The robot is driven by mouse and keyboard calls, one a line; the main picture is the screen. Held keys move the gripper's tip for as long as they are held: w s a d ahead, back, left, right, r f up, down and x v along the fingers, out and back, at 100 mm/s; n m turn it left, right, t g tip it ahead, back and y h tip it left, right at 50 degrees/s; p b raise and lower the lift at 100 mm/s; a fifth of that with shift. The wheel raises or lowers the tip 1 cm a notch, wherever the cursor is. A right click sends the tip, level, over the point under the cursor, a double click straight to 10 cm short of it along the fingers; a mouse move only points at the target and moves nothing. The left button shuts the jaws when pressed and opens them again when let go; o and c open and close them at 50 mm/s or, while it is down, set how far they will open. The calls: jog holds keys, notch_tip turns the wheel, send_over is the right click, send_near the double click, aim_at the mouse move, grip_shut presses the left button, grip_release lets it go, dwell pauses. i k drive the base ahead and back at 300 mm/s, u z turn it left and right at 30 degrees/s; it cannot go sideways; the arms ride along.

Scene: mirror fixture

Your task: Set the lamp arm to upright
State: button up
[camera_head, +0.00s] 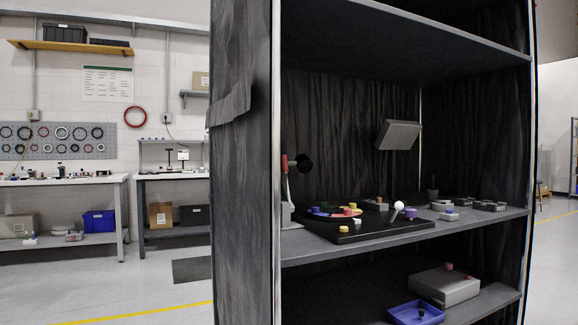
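A slim fixture that looks like the lamp arm (287,188) stands at the left end of the middle shelf, partly behind the cabinet's left side. It has a light grey, roughly upright lower part, a red piece near the top and a dark round head (304,163) to the right. Its exact tilt is hard to tell. A grey rectangular panel (398,135) hangs tilted in the back right of the same compartment. My gripper is not in view.
The middle shelf (480,219) holds a black board (375,237) with coloured knobs, a white-tipped lever (397,207) and several small grey boxes. The lower shelf holds a grey box (440,285) and blue tray (416,312). Open floor (165,290) lies left of the cabinet.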

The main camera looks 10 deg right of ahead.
aim_at(303, 164)
jog(key=u, duration=0.05)
jog(key=k, duration=0.6)
jog(key=z, duration=1)
jog(key=i, duration=1.15)
jog(key=u, duration=0.6)
